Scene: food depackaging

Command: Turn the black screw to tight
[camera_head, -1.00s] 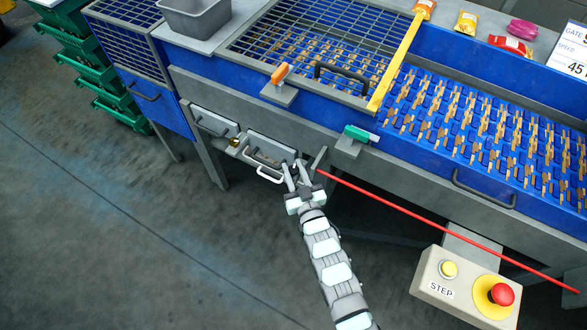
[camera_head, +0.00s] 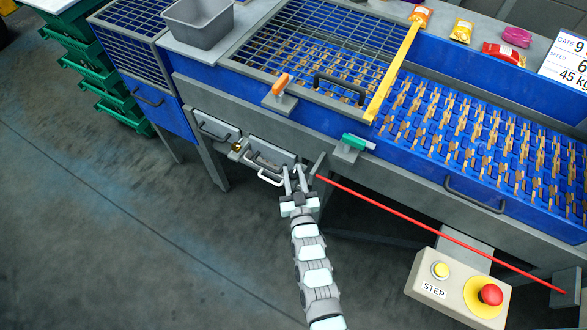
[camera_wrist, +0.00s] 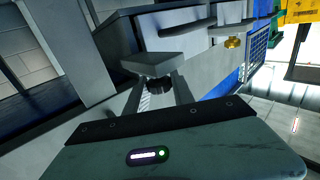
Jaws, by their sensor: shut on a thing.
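The black screw (camera_wrist: 160,86) shows in the wrist view as a dark ribbed knob under a grey block (camera_wrist: 158,64). My gripper (camera_wrist: 159,96) has a finger on each side of it and is shut on it.
A brass knob (camera_head: 236,148) sits left of the white handle and also shows in the wrist view (camera_wrist: 232,42). A red rod (camera_head: 440,233) runs along the machine's front to the right. A STEP button box (camera_head: 462,284) stands at lower right. The floor at left is clear.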

